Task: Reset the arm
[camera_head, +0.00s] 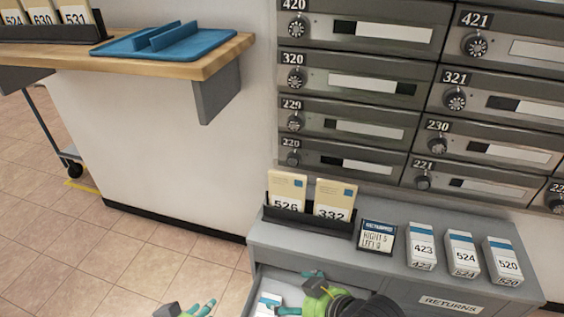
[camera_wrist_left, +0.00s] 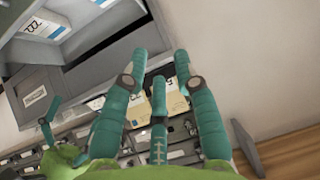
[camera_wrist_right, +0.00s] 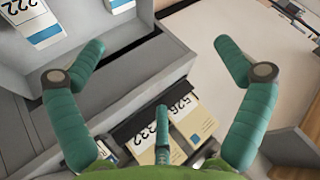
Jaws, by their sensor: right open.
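My left gripper (camera_head: 190,308) is at the bottom edge of the head view, over the tiled floor left of the grey cabinet. In the left wrist view its teal fingers (camera_wrist_left: 161,54) stand part-way apart with nothing between them. My right gripper (camera_head: 300,292) is over the open drawer (camera_head: 252,293) at the front of the cabinet. In the right wrist view its fingers (camera_wrist_right: 158,44) are spread wide and empty. The head view cuts off most of both arms.
On the cabinet (camera_head: 400,273) stand a black holder (camera_head: 294,218) with envelopes 526 and 332, a small sign (camera_head: 378,237) and boxes 423, 524 and 520. A white box (camera_head: 268,303) lies in the drawer. A wooden counter (camera_head: 205,63) holds a blue tray (camera_head: 170,42).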

